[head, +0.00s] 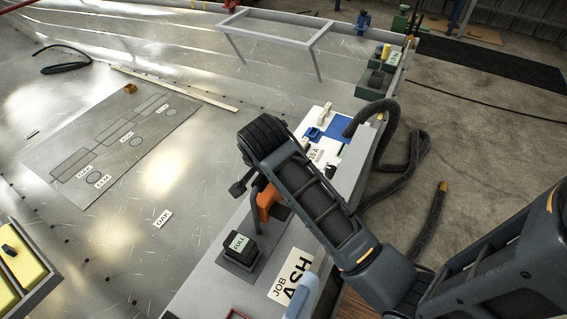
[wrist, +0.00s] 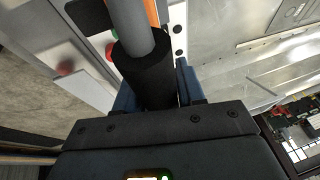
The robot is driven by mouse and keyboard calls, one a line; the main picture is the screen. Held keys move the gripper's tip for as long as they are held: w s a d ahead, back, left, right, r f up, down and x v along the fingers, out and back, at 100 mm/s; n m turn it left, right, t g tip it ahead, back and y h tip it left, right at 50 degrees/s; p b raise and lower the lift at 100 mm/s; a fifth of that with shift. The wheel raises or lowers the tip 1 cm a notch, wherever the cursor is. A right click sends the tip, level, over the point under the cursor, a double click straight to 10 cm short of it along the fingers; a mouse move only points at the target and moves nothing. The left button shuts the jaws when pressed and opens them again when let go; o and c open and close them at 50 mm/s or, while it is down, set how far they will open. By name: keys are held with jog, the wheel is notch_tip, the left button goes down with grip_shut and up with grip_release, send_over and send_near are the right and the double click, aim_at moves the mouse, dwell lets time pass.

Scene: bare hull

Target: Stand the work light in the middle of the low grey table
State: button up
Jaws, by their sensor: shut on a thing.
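In the wrist view my gripper (wrist: 155,88) is shut on a thick black sleeve around a grey tube, which seems to be the work light (wrist: 145,72). The blue fingers show on both sides of it. Its lamp and foot cannot be made out. In the head view my own wrist hides the gripper and most of what it holds. The low grey table seems to be the thin grey frame on legs (head: 268,40) at the top of the head view, well away from my gripper. Nothing is seen standing on it.
A grey bench runs beneath my arm with a FULL block (head: 240,247), an orange tool (head: 268,200) and a JOB ASH card (head: 291,277). A dark hose (head: 417,150) hangs at its right. The metal floor left of it is largely clear, with a marked grey mat (head: 110,145).

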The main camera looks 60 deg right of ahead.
aim_at(257, 213)
jog(key=shift+w+a+f, duration=0.7)
jog(key=shift+f, duration=0.5)
jog(key=shift+w+a+f, duration=0.65)
jog(key=shift+a+f, duration=0.1)
jog(key=shift+f, duration=0.5)
jog(key=shift+w+a+f, duration=0.7)
jog(key=shift+f, duration=0.5)
jog(key=o, duration=1.2)
jog(key=shift+s+f, duration=0.1)
jog(key=shift+f, duration=0.05)
jog(key=shift+c, duration=0.2)
